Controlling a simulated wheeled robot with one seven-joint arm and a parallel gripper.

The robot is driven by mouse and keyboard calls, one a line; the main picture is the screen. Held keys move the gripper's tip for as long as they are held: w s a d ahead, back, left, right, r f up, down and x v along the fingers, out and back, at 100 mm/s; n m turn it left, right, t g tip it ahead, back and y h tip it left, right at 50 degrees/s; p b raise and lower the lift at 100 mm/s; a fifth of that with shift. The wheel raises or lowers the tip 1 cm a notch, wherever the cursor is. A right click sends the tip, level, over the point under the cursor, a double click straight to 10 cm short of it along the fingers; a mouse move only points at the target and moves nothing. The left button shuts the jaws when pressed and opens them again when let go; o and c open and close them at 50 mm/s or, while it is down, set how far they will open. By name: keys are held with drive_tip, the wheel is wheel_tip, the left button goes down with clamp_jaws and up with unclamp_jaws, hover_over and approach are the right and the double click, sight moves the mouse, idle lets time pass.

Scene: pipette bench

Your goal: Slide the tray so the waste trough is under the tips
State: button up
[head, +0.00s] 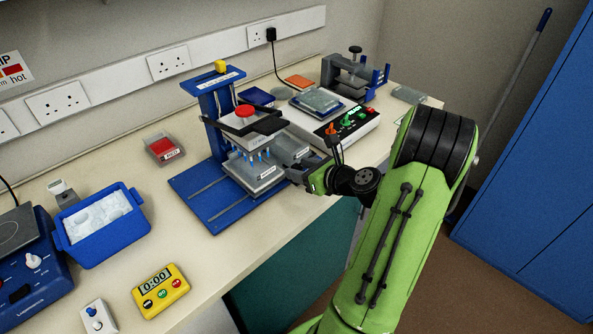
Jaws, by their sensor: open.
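A blue pipetting stand (206,104) stands on the bench, with a grey and black head and a red knob (244,111). Several light-blue tips (261,154) point down from the head. Below them a grey tray (254,186) sits over the rails of the stand's blue base (196,189). It carries pale labelled containers; the labels are too small to read, so I cannot tell which is the waste trough. My gripper (299,175) is open at the tray's right end, close beside it. My arm comes from the right, and the fingertips are partly hidden, so contact is unclear.
The base's left rails are bare. A red-filled box (163,150), a blue ice tub (102,226) and a yellow timer (160,290) stand to the left. The bench's front edge runs beneath my arm.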

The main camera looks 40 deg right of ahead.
drive_tip(key=shift+x, duration=1.05)
clamp_jaws()
